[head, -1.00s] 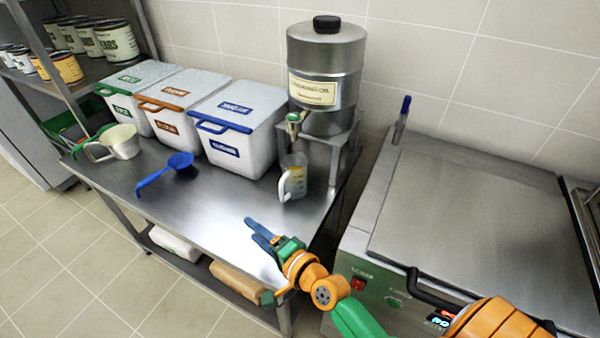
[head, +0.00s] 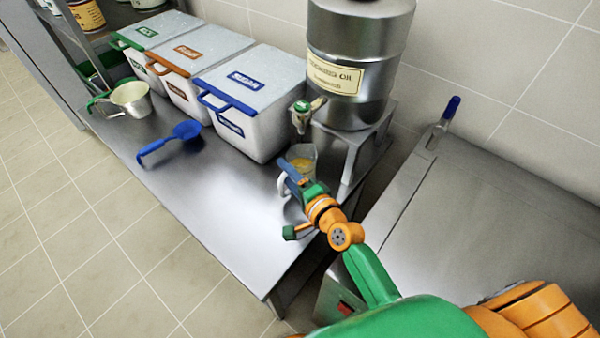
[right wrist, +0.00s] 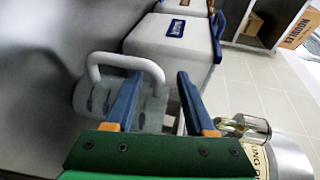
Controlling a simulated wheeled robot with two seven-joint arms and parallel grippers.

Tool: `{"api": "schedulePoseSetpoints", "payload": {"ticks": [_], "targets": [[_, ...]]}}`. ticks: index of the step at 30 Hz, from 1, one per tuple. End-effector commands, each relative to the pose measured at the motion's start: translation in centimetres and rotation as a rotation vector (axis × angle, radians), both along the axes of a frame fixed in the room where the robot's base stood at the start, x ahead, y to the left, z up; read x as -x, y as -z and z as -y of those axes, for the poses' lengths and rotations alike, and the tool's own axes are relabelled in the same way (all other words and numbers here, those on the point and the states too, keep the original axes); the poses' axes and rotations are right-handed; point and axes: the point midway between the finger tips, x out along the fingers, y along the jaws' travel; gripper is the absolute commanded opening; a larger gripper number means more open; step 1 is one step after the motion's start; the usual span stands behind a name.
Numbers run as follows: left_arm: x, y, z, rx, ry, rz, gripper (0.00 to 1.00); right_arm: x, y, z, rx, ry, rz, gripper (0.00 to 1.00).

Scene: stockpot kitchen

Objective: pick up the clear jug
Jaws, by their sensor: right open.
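The clear jug (head: 304,160) stands upright on the steel table under the oil drum's tap, with yellowish contents. My right gripper (head: 288,172) is open and empty at the jug's near side, its blue fingers partly hiding the jug in the head view. In the right wrist view, the jug (right wrist: 97,98) has a pale handle (right wrist: 124,62) that curves toward the open fingers (right wrist: 160,80). One end of the handle appears between the fingertips; I cannot tell whether it is within their depth. My left gripper is not in view.
The oil drum (head: 355,95) with its tap (head: 302,112) stands on a metal stand (head: 352,145) just behind the jug. Lidded white bins (head: 250,95) line the wall. The table front (head: 225,205) is clear.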

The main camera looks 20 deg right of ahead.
Motion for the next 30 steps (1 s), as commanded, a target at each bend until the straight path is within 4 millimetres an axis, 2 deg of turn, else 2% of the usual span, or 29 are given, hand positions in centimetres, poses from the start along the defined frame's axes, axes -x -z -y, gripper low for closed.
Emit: {"api": "schedulePoseSetpoints", "payload": {"ticks": [3,6,12,13,18,19,30], "targets": [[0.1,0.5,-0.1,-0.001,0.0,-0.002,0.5,-2.2,0.7,-0.7,-0.002,0.0,0.002,0.55],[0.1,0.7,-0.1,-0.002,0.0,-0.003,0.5,-3.3,0.9,-1.0,0.0,0.0,0.0,0.55],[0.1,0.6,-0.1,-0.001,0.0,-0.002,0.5,-3.5,0.9,-1.0,0.0,0.0,-0.001,0.55],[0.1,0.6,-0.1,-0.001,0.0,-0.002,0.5,-3.5,0.9,-1.0,0.0,0.0,-0.001,0.52],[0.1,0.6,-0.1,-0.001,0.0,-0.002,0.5,-3.5,0.9,-1.0,0.0,0.0,-0.001,0.06],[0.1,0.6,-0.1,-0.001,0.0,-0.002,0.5,-3.5,0.9,-1.0,0.0,0.0,0.0,0.0],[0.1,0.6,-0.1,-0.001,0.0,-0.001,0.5,-3.5,0.9,-1.0,-0.001,0.0,-0.001,0.0]]}}
